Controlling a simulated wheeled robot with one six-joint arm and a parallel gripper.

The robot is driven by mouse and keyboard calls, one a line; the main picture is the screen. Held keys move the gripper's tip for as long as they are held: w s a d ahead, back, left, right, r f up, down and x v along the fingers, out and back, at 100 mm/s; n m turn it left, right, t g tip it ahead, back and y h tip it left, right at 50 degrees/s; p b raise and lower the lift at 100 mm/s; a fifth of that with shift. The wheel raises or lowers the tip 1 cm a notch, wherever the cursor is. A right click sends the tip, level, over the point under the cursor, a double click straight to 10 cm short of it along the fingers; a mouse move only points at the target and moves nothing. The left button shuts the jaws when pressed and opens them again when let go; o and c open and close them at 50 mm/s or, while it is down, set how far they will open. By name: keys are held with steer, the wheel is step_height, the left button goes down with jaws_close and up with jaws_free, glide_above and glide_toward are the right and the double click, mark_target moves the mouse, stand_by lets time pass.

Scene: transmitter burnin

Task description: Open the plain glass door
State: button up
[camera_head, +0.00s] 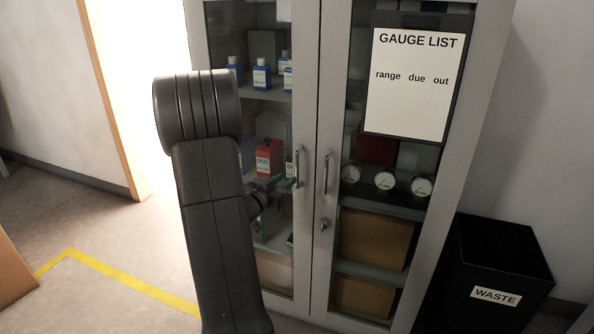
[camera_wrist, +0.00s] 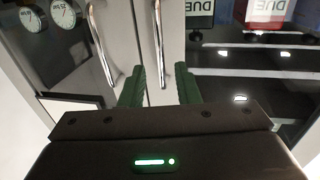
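The plain glass door (camera_head: 262,150) is the left door of a grey cabinet and looks shut. Its vertical metal handle (camera_head: 299,167) is near the middle seam. My gripper (camera_head: 287,185) is just left of that handle in the head view, partly hidden by my arm. In the wrist view, turned over, my gripper's green fingers (camera_wrist: 159,86) are apart with nothing visible held. The plain door's handle (camera_wrist: 158,38) lines up with the gap between them; contact cannot be told.
The right door carries a gauge list (camera_head: 412,85) and its own handle (camera_head: 326,172), with a lock below. A black waste bin (camera_head: 497,270) stands right of the cabinet. Yellow tape (camera_head: 130,278) marks the floor at left; a bright doorway (camera_head: 140,90) is behind.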

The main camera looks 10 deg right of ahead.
mark_target(298, 185)
steer(key=x, duration=0.7)
steer(key=shift+w+d, duration=0.25)
jaws_close()
